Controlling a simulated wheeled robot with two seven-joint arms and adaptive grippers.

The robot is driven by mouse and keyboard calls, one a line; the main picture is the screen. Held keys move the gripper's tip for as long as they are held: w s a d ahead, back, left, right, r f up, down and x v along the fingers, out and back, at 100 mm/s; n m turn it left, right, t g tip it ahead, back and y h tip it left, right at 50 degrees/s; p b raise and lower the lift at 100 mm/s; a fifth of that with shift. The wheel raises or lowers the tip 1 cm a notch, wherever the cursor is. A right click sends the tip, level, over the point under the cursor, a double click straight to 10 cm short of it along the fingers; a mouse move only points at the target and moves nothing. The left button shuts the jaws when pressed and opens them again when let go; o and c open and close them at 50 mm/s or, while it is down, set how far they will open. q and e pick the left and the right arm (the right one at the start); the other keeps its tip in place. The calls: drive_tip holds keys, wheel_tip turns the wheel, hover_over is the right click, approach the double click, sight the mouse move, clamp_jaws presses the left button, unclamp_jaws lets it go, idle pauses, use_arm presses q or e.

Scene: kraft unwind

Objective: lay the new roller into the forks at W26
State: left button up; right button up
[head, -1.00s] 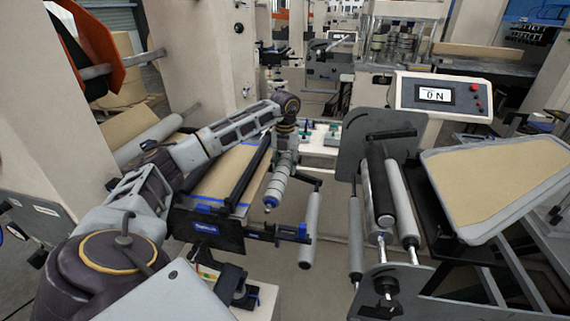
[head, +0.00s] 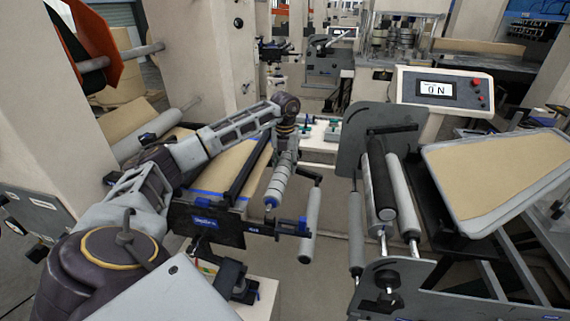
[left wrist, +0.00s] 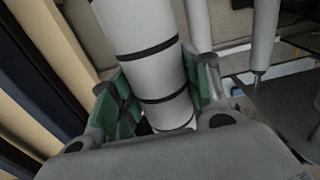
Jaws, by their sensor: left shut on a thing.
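The new roller (head: 278,186) is a grey-white cylinder with dark bands and a blue tip at its lower end. It hangs steeply tilted below my left gripper (head: 286,158). In the left wrist view the green-padded fingers (left wrist: 160,88) are shut on both sides of the roller (left wrist: 143,55). The roller-stand on the right has an upright rear plate (head: 365,150) and a front plate (head: 392,285), with a black roller (head: 381,185) and grey rollers between them. The held roller is left of this stand and apart from it. I cannot read a W26 mark. My right gripper is out of view.
A grey roller (head: 311,222) hangs just right of the held one. A bench with tan sheet (head: 222,168) and a dark bar lies to the left. A force display (head: 438,90) stands behind the stand. A tan-covered panel (head: 500,175) slopes at right.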

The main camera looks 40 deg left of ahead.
use_arm(q)
drive_tip(key=shift+f, duration=0.25)
idle(0.4)
drive_tip(key=shift+f+b, duration=0.5)
drive_tip(key=shift+f, duration=0.4)
drive_tip(key=shift+f+b, duration=0.35)
drive_tip(key=shift+f, duration=0.45)
drive_tip(key=shift+f, duration=0.1)
drive_tip(key=shift+f, duration=0.25)
idle(1.2)
drive_tip(key=o, duration=1.5)
drive_tip(key=shift+o, duration=0.2)
drive_tip(key=shift+f, duration=0.1)
